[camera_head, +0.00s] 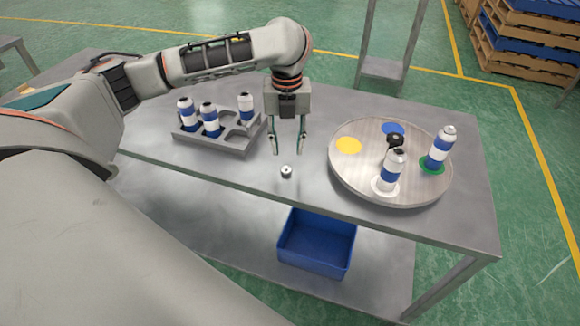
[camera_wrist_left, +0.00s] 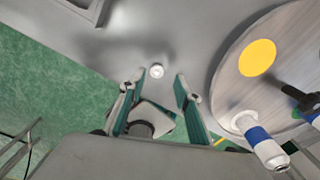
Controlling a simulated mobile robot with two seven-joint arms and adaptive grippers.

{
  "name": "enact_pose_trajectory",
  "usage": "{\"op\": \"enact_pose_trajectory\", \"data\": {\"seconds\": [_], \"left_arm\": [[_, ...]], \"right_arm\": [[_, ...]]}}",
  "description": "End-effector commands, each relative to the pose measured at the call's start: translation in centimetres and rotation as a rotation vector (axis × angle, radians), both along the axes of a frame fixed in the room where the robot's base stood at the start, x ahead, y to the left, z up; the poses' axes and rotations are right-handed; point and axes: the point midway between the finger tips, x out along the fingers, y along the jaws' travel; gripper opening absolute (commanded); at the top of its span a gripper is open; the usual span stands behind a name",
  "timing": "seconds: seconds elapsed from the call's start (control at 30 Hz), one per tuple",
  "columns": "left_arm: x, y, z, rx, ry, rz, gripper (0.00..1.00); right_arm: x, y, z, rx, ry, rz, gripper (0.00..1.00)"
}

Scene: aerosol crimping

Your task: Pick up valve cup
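The valve cup (camera_head: 286,171) is a small round metal and white piece lying on the grey table between the can tray and the turntable. It also shows in the left wrist view (camera_wrist_left: 157,70), just beyond and between the fingertips. My left gripper (camera_head: 288,148) points down above the table, a little behind the valve cup in the head view. Its green-padded fingers are spread apart with nothing between them; they show in the left wrist view (camera_wrist_left: 158,84) too. The fingers do not touch the cup. My right gripper is in neither view.
A grey tray (camera_head: 222,147) with several pockets holds three blue-and-white cans at the left. A round turntable (camera_head: 345,180) with coloured spots bears two cans and a black central post at the right. A blue bin (camera_head: 317,243) sits on the lower shelf. Bare table surrounds the cup.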

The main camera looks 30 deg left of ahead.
Motion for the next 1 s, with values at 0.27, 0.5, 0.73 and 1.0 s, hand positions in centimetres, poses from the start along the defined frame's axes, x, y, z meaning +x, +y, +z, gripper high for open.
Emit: {"op": "enact_pose_trajectory", "data": {"seconds": [0.27,0.5,0.73,1.0], "left_arm": [[-0.9,-0.3,-3.4,-0.001,0.003,0.000,0.33],[-1.2,-0.4,-6.0,-0.001,0.001,0.001,0.33],[-1.1,-0.4,-6.2,0.000,-0.001,0.001,0.33],[-1.1,-0.4,-6.2,-0.001,-0.001,0.001,0.12]], "right_arm": [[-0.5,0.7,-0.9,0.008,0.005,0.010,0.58],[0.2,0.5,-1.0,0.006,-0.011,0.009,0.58],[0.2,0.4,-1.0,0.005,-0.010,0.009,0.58],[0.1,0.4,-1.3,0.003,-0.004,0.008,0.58]]}}
